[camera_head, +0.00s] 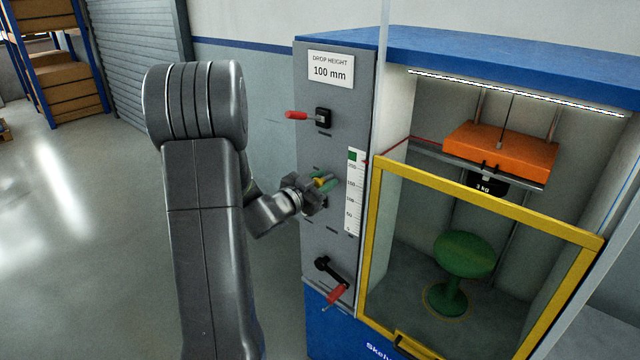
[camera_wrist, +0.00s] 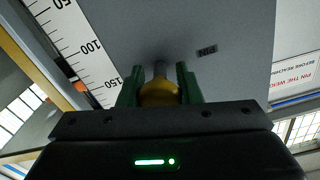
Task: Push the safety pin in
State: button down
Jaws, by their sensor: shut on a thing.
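The safety pin has a yellow knob (camera_wrist: 160,93) and a grey shaft that meets the grey panel in the wrist view. My gripper (camera_wrist: 160,88) has green fingers, one on each side of the knob, and is shut on it. In the head view my gripper (camera_head: 325,184) is at the middle of the grey panel (camera_head: 338,110), left of the height scale, with a little of the yellow knob (camera_head: 320,181) showing between the fingers. How deep the shaft sits in the panel cannot be told.
A red-handled lever (camera_head: 297,115) is above my gripper and a red-handled crank (camera_head: 337,293) below. The height scale (camera_head: 354,195) is close on the right. Floor at left is clear.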

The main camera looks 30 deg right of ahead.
jog(key=c, duration=1)
grip_release()
jog(key=shift+c, duration=0.2)
jog(key=b+v, duration=0.2)
jog(key=v, duration=1.2)
jog(key=shift+b, duration=0.3)
jog(key=shift+d, duration=0.15)
